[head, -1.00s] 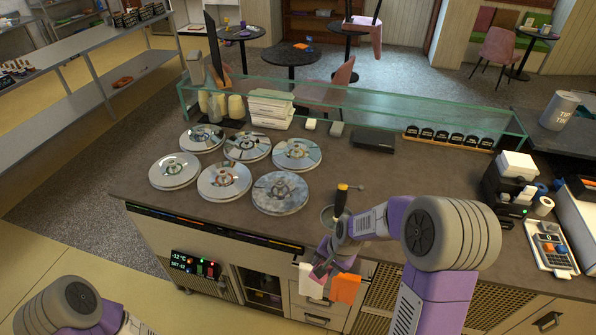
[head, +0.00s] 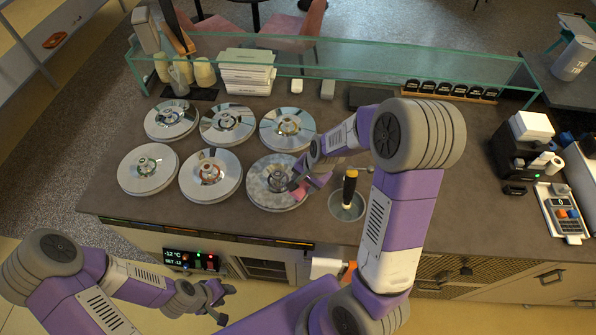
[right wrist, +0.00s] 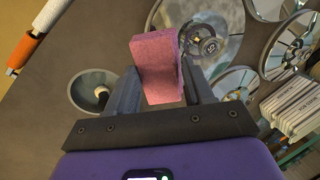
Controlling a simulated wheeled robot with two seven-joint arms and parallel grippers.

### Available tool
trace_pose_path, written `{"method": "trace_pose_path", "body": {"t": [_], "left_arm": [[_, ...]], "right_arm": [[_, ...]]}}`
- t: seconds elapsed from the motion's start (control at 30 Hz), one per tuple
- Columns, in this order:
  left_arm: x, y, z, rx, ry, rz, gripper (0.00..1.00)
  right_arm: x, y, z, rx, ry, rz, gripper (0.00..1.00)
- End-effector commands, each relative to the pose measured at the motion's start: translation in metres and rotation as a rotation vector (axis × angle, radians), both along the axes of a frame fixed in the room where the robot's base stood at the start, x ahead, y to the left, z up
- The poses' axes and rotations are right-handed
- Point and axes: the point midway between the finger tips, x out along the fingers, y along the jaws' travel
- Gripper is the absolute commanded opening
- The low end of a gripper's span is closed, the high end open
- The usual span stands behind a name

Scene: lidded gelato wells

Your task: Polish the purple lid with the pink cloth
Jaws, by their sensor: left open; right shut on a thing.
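Several round silver lids with central knobs sit in two rows on the counter. I cannot make out purple on any of them. The front-right lid (head: 262,190) looks cloudy and smudged, unlike the shinier others; it shows behind the cloth in the right wrist view (right wrist: 222,28). My right gripper (head: 306,181) is shut on the pink cloth (right wrist: 155,62), a folded block between its fingers. The cloth is at this lid's right edge in the head view (head: 297,191); whether it touches cannot be told. My left gripper (head: 219,303) is open and empty, low in front of the counter.
A well with a dark-handled tool (head: 349,188) is right of the cloudy lid. A glass guard (head: 330,65) runs behind the lids. Bare counter (head: 460,200) lies to the right.

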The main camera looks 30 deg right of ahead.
Motion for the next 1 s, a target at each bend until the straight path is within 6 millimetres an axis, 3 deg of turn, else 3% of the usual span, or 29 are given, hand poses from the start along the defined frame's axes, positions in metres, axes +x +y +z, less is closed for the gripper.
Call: {"method": "trace_pose_path", "body": {"t": [0.6, 1.0], "left_arm": [[0.0, 0.0, -0.063, 0.0, 0.0, 0.0, 0.43], [0.0, 0.0, -0.069, 0.0, 0.0, 0.0, 0.43]], "right_arm": [[0.017, 0.01, -0.072, 0.0, 0.001, 0.002, 0.01], [0.021, 0.012, -0.08, 0.0, 0.0, 0.001, 0.01]]}}
